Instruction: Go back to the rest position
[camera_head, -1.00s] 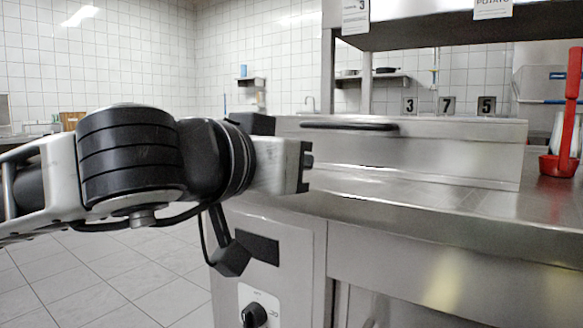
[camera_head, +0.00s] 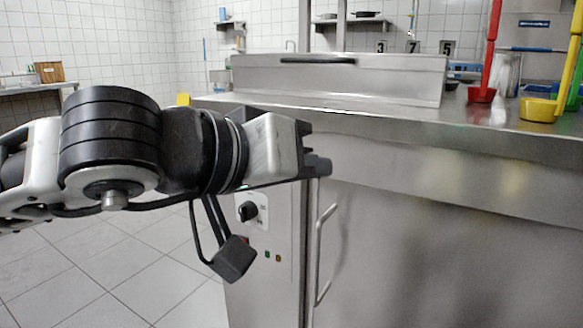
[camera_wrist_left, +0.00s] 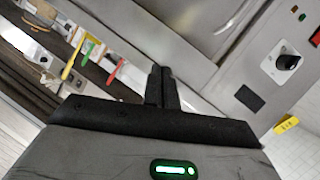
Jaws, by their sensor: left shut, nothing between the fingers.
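My left gripper (camera_head: 318,165) is in the middle of the head view, at the end of my arm coming in from the left. It is in front of the steel counter unit and holds nothing. In the left wrist view its two black fingers (camera_wrist_left: 162,85) are together and empty. My right gripper is in neither view.
A steel counter (camera_head: 420,122) with a lidded unit (camera_head: 340,80) fills the right side. A red ladle (camera_head: 482,92) and a yellow ladle (camera_head: 540,108) stand at its right. A knob (camera_head: 248,211) and a vertical door handle (camera_head: 321,255) are on its front. Tiled floor (camera_head: 90,275) is open at left.

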